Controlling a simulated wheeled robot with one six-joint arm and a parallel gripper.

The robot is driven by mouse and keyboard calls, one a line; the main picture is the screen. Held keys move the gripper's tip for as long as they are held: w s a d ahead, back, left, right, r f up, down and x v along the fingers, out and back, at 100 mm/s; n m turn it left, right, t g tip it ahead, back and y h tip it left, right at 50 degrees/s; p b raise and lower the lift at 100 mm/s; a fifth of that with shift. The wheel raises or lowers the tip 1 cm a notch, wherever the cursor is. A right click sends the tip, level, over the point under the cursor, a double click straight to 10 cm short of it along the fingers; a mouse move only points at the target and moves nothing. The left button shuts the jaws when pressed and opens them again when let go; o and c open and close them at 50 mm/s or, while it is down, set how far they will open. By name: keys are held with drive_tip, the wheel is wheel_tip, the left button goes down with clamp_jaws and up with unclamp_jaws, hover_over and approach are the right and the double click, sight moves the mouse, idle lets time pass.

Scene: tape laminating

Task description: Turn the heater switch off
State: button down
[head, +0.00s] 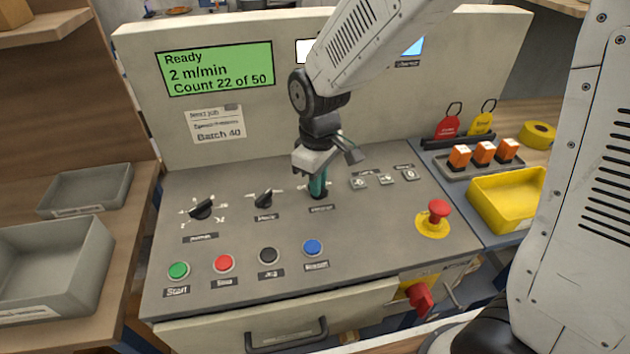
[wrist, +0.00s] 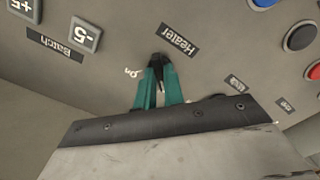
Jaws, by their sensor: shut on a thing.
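The heater switch (wrist: 158,59) is a small black knob on the grey sloped panel, beside a "Heater" label (wrist: 177,39) in the wrist view. My gripper (wrist: 158,75) has teal fingers, and their tips are closed around the knob. In the head view my gripper (head: 318,190) points down onto the panel and mostly hides the knob. An "on" mark (wrist: 132,72) shows beside the fingers in the wrist view. The other end of the switch's marking is hidden, and the knob's exact angle cannot be told.
A black selector knob (head: 264,199) is close on the left, with a larger dial (head: 202,209) further left. Small grey batch keys (head: 387,179) are on the right. The red emergency stop (head: 438,211) and the blue button (head: 312,247) are nearer the front. The display (head: 216,69) reads "Ready".

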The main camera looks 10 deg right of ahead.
drive_tip(key=shift+w+r, duration=0.15)
drive_tip(key=c, duration=1.5)
unclamp_jaws()
wheel_tip(320, 180, up, 8)
drive_tip(key=shift+f, duration=0.15)
drive_tip(key=shift+s+f+m, duration=0.15)
drive_tip(key=shift+s+m, duration=0.15)
drive_tip(key=shift+s, duration=0.1)
drive_tip(key=s+d+r+m, duration=0.4)
drive_tip(key=s+d, duration=0.3)
drive_tip(key=s, duration=0.3)
drive_tip(key=s+d+r+m+t, duration=0.1)
drive_tip(key=s+d+r+m, duration=0.3)
drive_tip(key=s+d, duration=0.4)
drive_tip(key=s, duration=0.2)
drive_tip(key=shift+s+m, duration=0.3)
